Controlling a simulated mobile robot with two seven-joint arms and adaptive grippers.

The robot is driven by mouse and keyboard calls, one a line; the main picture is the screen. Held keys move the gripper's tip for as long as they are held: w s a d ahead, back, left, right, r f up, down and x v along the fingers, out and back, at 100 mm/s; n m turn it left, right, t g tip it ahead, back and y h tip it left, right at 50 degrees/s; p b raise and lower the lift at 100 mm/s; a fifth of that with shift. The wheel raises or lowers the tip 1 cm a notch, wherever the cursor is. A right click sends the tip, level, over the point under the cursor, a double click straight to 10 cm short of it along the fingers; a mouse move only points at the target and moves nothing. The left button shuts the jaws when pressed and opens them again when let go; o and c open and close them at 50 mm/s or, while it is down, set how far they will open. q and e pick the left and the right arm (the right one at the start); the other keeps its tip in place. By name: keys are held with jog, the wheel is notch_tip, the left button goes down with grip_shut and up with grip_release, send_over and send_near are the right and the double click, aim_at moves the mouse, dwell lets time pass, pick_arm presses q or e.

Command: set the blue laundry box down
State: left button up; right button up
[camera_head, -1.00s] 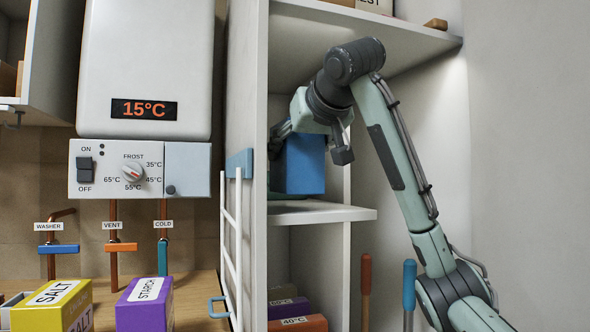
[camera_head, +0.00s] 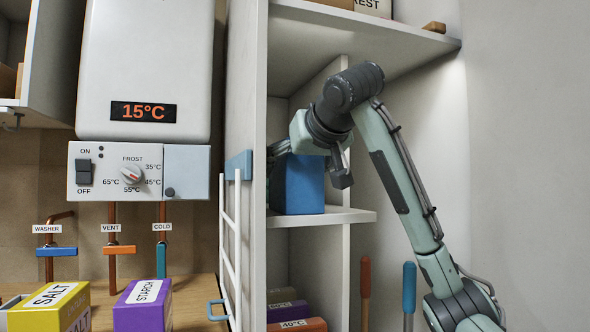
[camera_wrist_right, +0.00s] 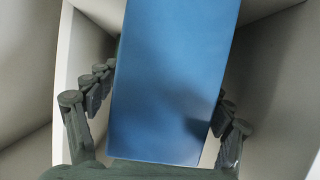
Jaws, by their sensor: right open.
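The blue laundry box (camera_head: 303,186) stands upright on the middle shelf (camera_head: 345,216) of the white cabinet, its base meeting the shelf in the head view. My right gripper (camera_head: 282,148) is at the box's upper part, and my wrist partly covers the top. In the right wrist view the blue box (camera_wrist_right: 170,85) fills the middle. The fingers of my right gripper (camera_wrist_right: 162,100) are spread on either side of it, with visible gaps. The fingertips' far ends are partly hidden behind the box. My left gripper is not in view.
The upper shelf (camera_head: 370,28) is above my wrist. A white upright panel (camera_head: 247,120) with a rack (camera_head: 231,245) stands left of the box. Several boxes (camera_head: 296,325) sit below. Orange (camera_head: 365,270) and blue (camera_head: 409,275) handles stand at lower right.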

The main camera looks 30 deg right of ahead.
jog(key=shift+r, duration=0.2)
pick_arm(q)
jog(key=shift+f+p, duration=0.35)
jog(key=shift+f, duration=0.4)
pick_arm(e)
jog(key=v, duration=0.7)
jog(key=shift+s, duration=0.2)
